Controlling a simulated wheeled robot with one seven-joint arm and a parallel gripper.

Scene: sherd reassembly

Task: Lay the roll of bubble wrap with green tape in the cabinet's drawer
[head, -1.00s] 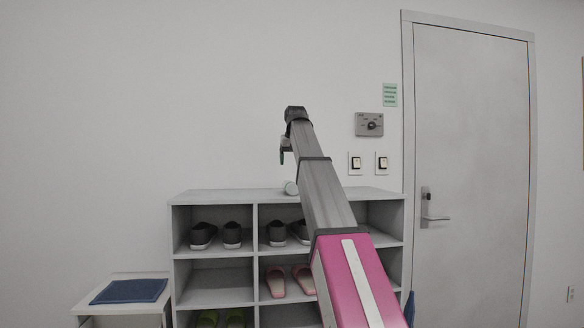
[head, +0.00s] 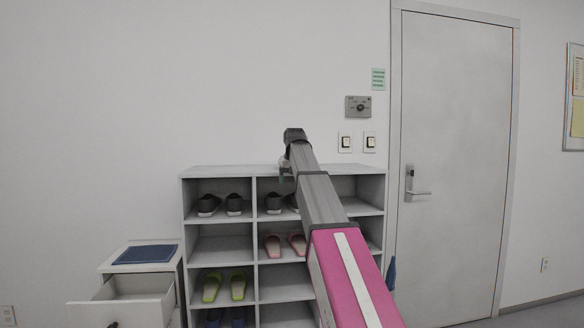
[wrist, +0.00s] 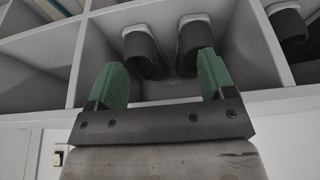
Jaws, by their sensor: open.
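The low white cabinet (head: 109,267) stands left of the rack. Its drawer (head: 125,311) is pulled out, and the inside that I can see looks empty. My gripper (head: 284,178) is by the rack's upper front, near the pale shape. In the wrist view my gripper (wrist: 162,82) is open, with nothing between its green fingers; dark shoes lie beyond.
The grey shoe rack (head: 218,172) holds dark shoes (head: 221,204), pink slippers (head: 284,244) and green slippers (head: 224,286). A blue mat (head: 146,254) lies on the cabinet top. A closed door (head: 455,160) is at right. The rack top's left part is clear.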

